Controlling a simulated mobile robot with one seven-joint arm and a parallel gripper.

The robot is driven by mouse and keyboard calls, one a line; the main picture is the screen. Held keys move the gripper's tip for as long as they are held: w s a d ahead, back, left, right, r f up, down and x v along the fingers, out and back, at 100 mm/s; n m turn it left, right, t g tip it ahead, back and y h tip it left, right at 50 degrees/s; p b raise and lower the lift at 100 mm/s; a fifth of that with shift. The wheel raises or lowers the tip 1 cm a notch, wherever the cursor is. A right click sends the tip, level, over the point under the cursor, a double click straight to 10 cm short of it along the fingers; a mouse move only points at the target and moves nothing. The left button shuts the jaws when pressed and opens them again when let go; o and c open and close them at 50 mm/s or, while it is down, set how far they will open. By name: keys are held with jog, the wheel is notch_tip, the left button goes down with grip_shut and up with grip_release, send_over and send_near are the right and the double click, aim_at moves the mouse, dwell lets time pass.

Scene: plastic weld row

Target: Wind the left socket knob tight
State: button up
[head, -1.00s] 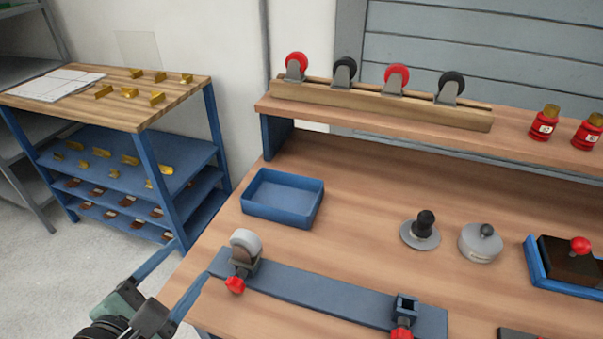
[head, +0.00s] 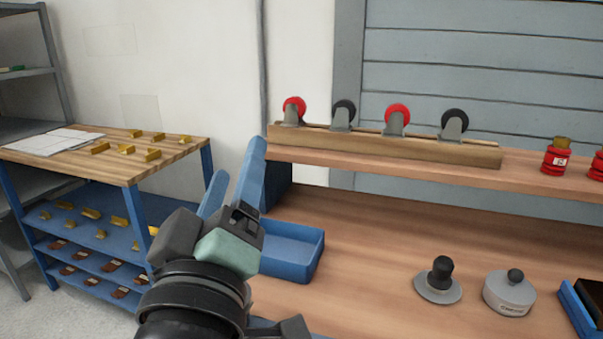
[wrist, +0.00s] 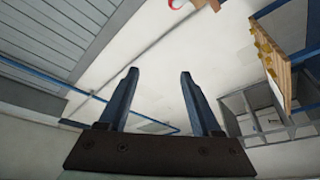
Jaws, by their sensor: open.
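My gripper (head: 235,172) is raised in front of the blue tray at the left end of the bench, its two blue fingers pointing up. In the wrist view the fingers (wrist: 158,82) stand apart with nothing between them. The left socket and its red knob do not show in the current head view; they are below the picture or behind my arm. The right socket is also out of view.
A blue tray (head: 295,248) sits just right of my gripper. Behind is a wooden rack (head: 390,148) with red and black casters. A grey disc with a black knob (head: 438,285) and a grey weight (head: 510,293) stand at right. Side shelves (head: 100,235) hold brass pieces.

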jog(key=s+d+r+m+t+b, duration=0.4)
jog(key=s+d+r+m+b, duration=0.1)
jog(key=d+m+b, duration=0.1)
jog(key=shift+s+d+r+m+t, duration=0.25)
jog(key=shift+s+d+m+t, duration=0.15)
jog(key=shift+d+m, duration=0.2)
jog(key=shift+h, duration=0.4)
